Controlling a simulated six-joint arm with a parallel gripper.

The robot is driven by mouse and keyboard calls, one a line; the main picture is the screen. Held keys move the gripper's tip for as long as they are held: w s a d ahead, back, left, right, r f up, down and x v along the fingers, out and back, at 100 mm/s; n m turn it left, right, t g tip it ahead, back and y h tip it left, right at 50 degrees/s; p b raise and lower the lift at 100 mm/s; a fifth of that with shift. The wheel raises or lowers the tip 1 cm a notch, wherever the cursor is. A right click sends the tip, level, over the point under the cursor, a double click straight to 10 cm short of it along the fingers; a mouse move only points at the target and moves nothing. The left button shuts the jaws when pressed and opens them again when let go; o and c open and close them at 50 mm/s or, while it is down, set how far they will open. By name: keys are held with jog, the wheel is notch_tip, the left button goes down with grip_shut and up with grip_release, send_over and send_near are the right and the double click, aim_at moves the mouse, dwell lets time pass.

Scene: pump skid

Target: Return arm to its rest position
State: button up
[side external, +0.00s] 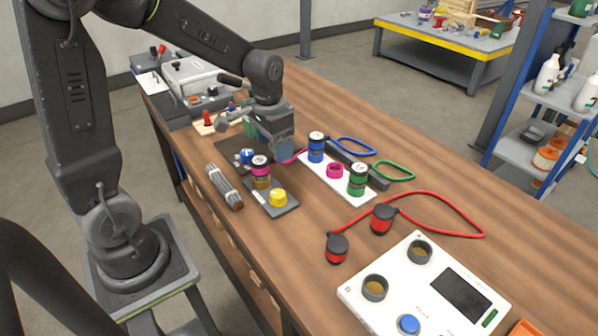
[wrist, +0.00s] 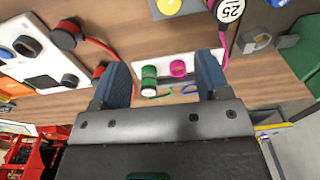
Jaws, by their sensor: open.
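My gripper (side external: 277,148) hangs above the far middle part of the wooden bench, behind the white strip and the dark plate. In the wrist view my gripper (wrist: 163,62) has its two blue-grey fingers wide apart. Nothing is held between them. Green and magenta parts show beyond the gap, on the bench. My arm is bent over the bench from its base at the left, its wrist pointing down.
A white strip (side external: 328,180) bears blue, magenta and green fittings. A dark plate (side external: 284,208) bears a yellow knob (side external: 278,197) and a banded fitting. A red hose (side external: 440,194), a white panel (side external: 400,305) and a rod bundle (side external: 224,187) lie nearby.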

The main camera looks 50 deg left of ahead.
jog(key=s+d+r+t, duration=0.2)
jog(key=s+d+r, duration=0.2)
jog(key=s, duration=0.3)
jog(key=s+d+r+t, duration=0.2)
jog(key=s+d+r, duration=0.3)
jog(key=s+r, duration=0.1)
jog(key=shift+s+r+t, duration=0.3)
jog(key=shift+s+t, duration=0.1)
